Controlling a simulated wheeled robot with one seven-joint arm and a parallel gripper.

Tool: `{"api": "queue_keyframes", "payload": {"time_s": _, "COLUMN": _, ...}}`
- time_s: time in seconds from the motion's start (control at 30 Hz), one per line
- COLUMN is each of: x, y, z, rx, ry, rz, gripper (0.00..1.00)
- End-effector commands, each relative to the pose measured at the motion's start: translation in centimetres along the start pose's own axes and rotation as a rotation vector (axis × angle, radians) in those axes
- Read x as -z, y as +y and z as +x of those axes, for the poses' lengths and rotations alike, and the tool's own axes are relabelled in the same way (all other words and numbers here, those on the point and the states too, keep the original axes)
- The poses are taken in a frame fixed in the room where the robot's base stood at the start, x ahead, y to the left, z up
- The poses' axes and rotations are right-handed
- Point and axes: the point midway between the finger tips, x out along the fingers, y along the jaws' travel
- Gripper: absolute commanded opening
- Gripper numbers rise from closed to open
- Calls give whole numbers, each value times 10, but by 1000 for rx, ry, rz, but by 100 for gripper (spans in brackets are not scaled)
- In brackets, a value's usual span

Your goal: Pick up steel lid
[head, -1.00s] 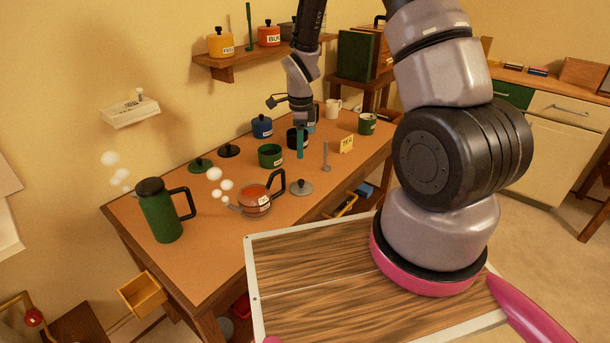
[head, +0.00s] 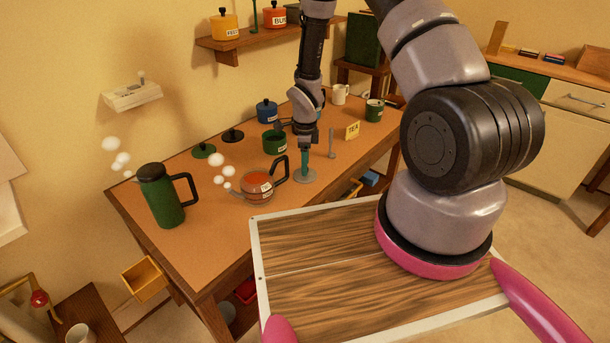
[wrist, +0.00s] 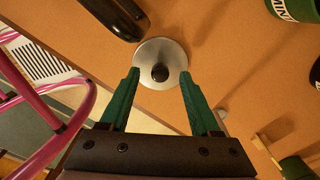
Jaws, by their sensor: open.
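The steel lid (wrist: 170,52) is a round grey disc with a dark knob (wrist: 160,72), lying on the orange desk top. In the head view the lid (head: 304,178) lies just right of the glass teapot, partly behind my gripper's fingers. My gripper (head: 304,163) points down at the lid from above. In the wrist view my gripper (wrist: 160,92) has its two green fingers apart, one on each side below the knob, with nothing between them. I cannot tell the exact height gap.
The glass teapot (head: 257,186) stands close left of the lid, its black handle (head: 280,168) reaching toward it. A green jug (head: 161,200) stands further left.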

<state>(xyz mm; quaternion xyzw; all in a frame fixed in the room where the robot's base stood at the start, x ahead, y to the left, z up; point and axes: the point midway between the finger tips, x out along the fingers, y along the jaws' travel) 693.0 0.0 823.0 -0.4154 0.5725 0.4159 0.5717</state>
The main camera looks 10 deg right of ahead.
Motion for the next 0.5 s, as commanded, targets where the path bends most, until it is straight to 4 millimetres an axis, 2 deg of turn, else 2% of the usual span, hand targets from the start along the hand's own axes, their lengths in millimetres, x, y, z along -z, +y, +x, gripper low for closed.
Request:
{"api": "queue_keyframes", "payload": {"time_s": 0.1, "x": 0, "y": 0, "z": 6, "rx": 1, "ry": -1, "rz": -1, "gripper": 64}}
{"api": "queue_keyframes", "payload": {"time_s": 0.27, "x": 0, "y": 0, "z": 6, "rx": 1, "ry": -1, "rz": 0, "gripper": 64}}
{"api": "queue_keyframes", "payload": {"time_s": 0.3, "x": 0, "y": 0, "z": 6, "rx": 1, "ry": -1, "rz": 0, "gripper": 60}}
{"api": "queue_keyframes", "payload": {"time_s": 0.37, "x": 0, "y": 0, "z": 6, "rx": 1, "ry": -1, "rz": 0, "gripper": 37}}
{"api": "queue_keyframes", "payload": {"time_s": 0.4, "x": 0, "y": 0, "z": 6, "rx": 1, "ry": -1, "rz": 0, "gripper": 21}}
{"api": "queue_keyframes", "payload": {"time_s": 0.47, "x": 0, "y": 0, "z": 6, "rx": 1, "ry": -1, "rz": 0, "gripper": 0}}
{"api": "queue_keyframes", "payload": {"time_s": 0.5, "x": 0, "y": 0, "z": 6, "rx": 1, "ry": 0, "rz": 0, "gripper": 0}}
